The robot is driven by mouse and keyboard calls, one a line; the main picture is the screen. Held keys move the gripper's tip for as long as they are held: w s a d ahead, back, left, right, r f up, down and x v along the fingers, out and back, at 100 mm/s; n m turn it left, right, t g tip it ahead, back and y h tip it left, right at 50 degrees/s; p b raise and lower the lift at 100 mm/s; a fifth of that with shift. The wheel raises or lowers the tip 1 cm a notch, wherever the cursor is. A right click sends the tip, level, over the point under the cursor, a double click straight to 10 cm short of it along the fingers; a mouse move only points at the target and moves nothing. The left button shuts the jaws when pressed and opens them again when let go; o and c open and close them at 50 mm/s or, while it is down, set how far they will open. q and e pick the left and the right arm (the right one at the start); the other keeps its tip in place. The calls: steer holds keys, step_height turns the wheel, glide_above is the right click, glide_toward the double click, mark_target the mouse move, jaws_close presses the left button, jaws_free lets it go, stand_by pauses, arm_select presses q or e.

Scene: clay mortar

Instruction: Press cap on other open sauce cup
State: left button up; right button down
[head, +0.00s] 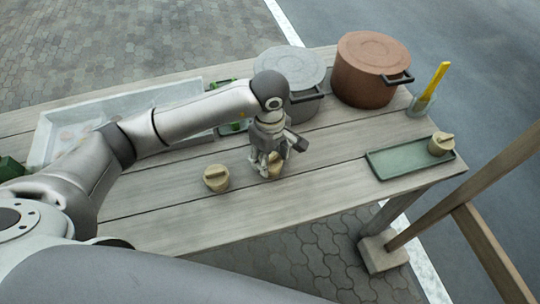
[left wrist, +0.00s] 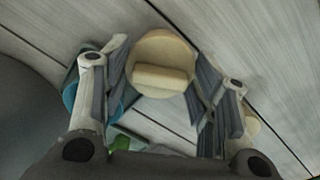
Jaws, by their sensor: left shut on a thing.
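My left gripper (head: 268,170) is low over the front middle of the wooden table. Its fingers are shut on a round tan cap with a raised bar across its top; the cap (left wrist: 163,77) fills the space between the fingers in the left wrist view. In the head view the fingers partly hide this tan piece (head: 276,168), and I cannot tell how the cap sits on a cup beneath. A tan sauce cup with a barred cap (head: 216,179) stands upright just left of the gripper. Another capped tan cup (head: 440,144) stands on the green tray (head: 395,164). My right gripper is not in view.
A grey lidded pot (head: 300,75) and a brown lidded pot (head: 368,70) stand behind the gripper. A glass holding a yellow-handled tool (head: 434,80) is at the right edge. A pale bin (head: 45,135) lies at left behind my arm. The table between gripper and green tray is clear.

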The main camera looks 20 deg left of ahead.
arm_select(q)
steer(key=o, duration=0.8)
steer(key=shift+c, duration=0.2)
steer(key=o, duration=0.5)
steer(key=shift+r+p, duration=1.3)
steer(key=shift+r, duration=1.7)
steer(key=shift+c, duration=0.5)
jaws_close()
